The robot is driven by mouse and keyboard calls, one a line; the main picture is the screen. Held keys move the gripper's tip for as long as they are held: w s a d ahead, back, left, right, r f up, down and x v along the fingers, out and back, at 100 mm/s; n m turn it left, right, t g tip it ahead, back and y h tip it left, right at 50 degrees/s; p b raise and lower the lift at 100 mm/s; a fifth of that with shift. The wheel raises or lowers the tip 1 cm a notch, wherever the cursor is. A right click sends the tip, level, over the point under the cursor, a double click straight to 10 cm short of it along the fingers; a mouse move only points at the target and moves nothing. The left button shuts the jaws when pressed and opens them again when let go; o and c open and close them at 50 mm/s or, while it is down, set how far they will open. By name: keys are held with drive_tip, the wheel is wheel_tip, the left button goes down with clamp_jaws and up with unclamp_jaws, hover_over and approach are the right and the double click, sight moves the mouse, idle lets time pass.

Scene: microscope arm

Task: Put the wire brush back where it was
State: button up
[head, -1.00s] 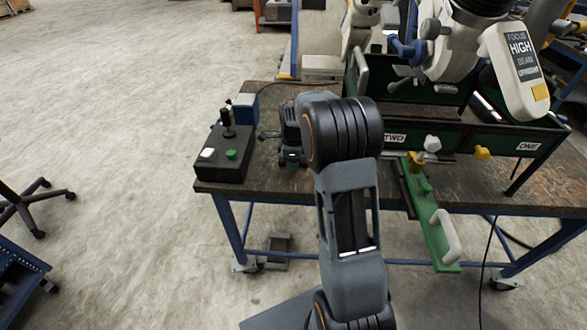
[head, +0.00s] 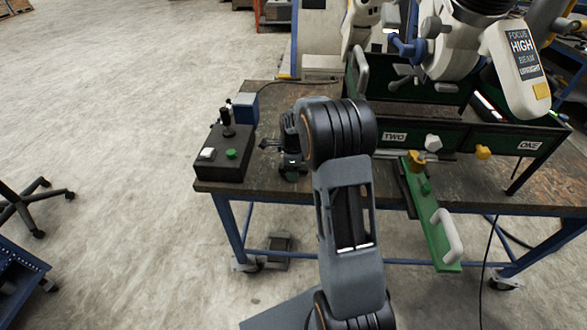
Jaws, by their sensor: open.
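My gripper (head: 291,168) is open over the left part of the workbench top (head: 262,180), between the black control box and the drawer unit. It is small and dark in the head view, and my arm's elbow covers part of the area beside it. I cannot make out a wire brush anywhere. It may be hidden behind my arm or too small to tell from the dark bench top. No object shows clearly between the fingers.
A black control box (head: 222,158) with a joystick stands at the bench's left end, a blue box (head: 245,108) behind it. The green drawer unit (head: 460,138) and microscope head (head: 470,45) stand right. A green bar (head: 433,225) with a white handle overhangs the front edge.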

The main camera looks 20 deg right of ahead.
wheel_tip(320, 180, up, 11)
drive_tip(key=s+a+r+n, duration=0.4)
drive_tip(key=s+n, duration=0.1)
drive_tip(key=n, duration=0.1)
drive_tip(key=s+a+n+t, duration=0.1)
drive_tip(key=s+a+n, duration=0.2)
drive_tip(key=s+n, duration=0.5)
drive_tip(key=s+a+f+n+t, duration=0.1)
drive_tip(key=s+a+n+t, duration=0.1)
drive_tip(key=s+n, duration=0.7)
drive_tip(key=shift+a+f+n+p, duration=0.25)
drive_tip(key=shift+a+n+p, duration=0.2)
drive_tip(key=shift+a, duration=0.4)
